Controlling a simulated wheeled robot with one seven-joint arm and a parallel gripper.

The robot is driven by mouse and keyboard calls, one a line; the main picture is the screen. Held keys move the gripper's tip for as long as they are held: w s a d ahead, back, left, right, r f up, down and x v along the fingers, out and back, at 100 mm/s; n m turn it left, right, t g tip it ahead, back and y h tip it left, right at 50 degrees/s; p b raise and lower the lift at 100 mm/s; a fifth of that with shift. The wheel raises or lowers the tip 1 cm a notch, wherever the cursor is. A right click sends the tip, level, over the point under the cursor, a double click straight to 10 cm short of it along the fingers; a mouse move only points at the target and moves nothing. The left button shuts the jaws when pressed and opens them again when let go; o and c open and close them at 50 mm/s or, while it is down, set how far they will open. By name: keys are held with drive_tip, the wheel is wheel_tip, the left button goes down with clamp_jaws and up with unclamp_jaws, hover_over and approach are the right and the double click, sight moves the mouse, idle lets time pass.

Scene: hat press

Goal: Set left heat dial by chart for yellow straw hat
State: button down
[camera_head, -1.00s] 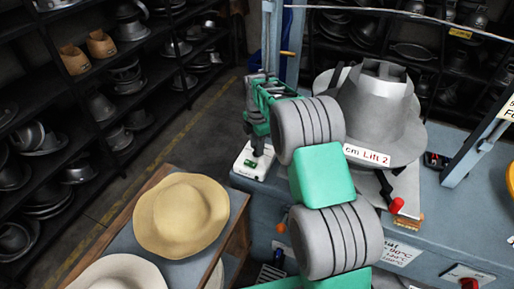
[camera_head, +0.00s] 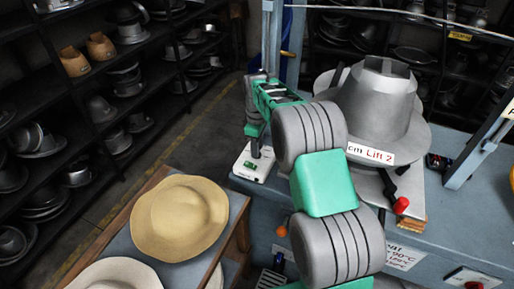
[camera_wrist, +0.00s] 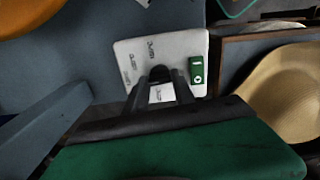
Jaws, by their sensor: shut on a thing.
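The left heat dial (camera_wrist: 159,73) is a small black knob on a white plate (camera_wrist: 125,55) with several printed marks, too blurred to read. The plate also shows at the left end of the press bench in the head view (camera_head: 243,170). My gripper (camera_wrist: 163,82) is shut on the knob, its two dark fingers pointing at the plate; they hide part of it. The yellow straw hat (camera_head: 180,218) lies on the side table, and its brim and crown show in the wrist view (camera_wrist: 293,90). A white label with temperatures (camera_head: 404,256) is on the bench front, partly hidden by my arm.
A green I/O switch (camera_wrist: 197,72) sits on the plate beside the dial. A grey metal hat form (camera_head: 378,105) stands on the bench, with a red-knobbed lever (camera_head: 401,205) near it. A pale hat (camera_head: 118,274) lies on the side table (camera_head: 228,218). Shelves line the left.

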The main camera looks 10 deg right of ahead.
drive_tip(key=shift+m, duration=0.5)
drive_tip(key=c, duration=1)
unclamp_jaws()
drive_tip(key=shift+c, duration=0.2)
drive_tip(key=shift+r, duration=0.1)
wheel_tip(320, 180, up, 8)
drive_tip(key=shift+f+b, duration=0.15)
drive_tip(key=shift+b, duration=0.4)
